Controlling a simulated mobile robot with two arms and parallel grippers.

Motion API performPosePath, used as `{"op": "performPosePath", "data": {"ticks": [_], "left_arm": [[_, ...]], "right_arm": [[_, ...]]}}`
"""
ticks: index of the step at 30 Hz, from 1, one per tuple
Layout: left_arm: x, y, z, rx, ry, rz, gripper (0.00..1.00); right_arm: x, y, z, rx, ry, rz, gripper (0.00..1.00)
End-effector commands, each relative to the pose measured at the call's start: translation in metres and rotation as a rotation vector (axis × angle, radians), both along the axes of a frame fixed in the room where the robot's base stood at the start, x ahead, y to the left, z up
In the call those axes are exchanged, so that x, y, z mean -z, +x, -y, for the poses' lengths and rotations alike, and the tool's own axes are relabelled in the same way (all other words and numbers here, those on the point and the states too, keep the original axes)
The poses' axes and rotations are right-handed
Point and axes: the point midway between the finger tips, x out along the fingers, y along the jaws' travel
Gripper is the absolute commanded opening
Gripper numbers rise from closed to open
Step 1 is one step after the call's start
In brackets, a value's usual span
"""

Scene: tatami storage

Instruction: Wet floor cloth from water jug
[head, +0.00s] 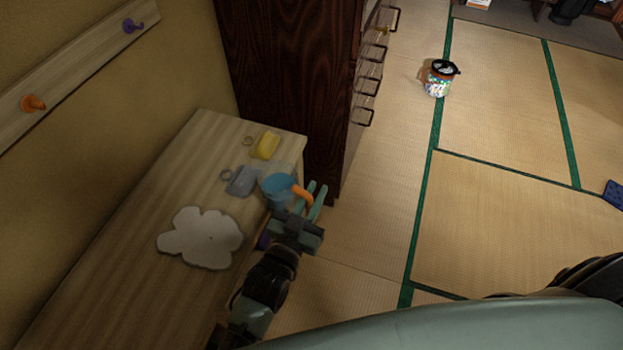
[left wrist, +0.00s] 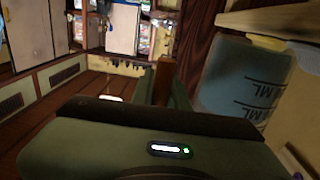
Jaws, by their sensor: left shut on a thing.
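A clear blue water jug (head: 277,191) with an orange handle (head: 302,195) is at the right edge of the wooden bench top. My left gripper (head: 312,201) is shut on the handle. In the left wrist view the jug (left wrist: 240,80) with its "ML" markings is right beside the fingers (left wrist: 165,85). Whether the jug touches the bench I cannot tell. A white, irregularly shaped floor cloth (head: 200,238) lies flat on the bench, left of and nearer than the jug. My right gripper is not in view.
On the wooden bench (head: 120,250) a grey object (head: 241,182) and a yellow object (head: 265,145), each with a ring, lie beside the jug. A dark wood cabinet (head: 290,80) stands behind. A patterned bin (head: 438,80) stands on the otherwise open tatami.

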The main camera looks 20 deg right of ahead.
Motion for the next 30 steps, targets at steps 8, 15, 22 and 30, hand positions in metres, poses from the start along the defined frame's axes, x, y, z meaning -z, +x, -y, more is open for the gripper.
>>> {"op": "performPosePath", "data": {"ticks": [8, 15, 22, 30], "left_arm": [[0.000, 0.000, 0.002, 0.003, -0.002, 0.004, 0.00], [-0.001, -0.001, 0.001, 0.003, -0.003, 0.005, 0.00], [-0.003, 0.000, 0.000, 0.003, -0.010, -0.002, 0.00], [-0.016, 0.005, -0.004, 0.003, -0.066, -0.070, 0.00]], "right_arm": [[0.001, -0.001, 0.000, 0.000, 0.000, 0.000, 0.36], [0.001, -0.001, 0.000, 0.000, 0.000, 0.000, 0.36], [0.001, -0.001, 0.000, 0.000, 0.000, 0.000, 0.36], [0.001, -0.001, 0.000, 0.000, 0.000, 0.000, 0.36]]}}
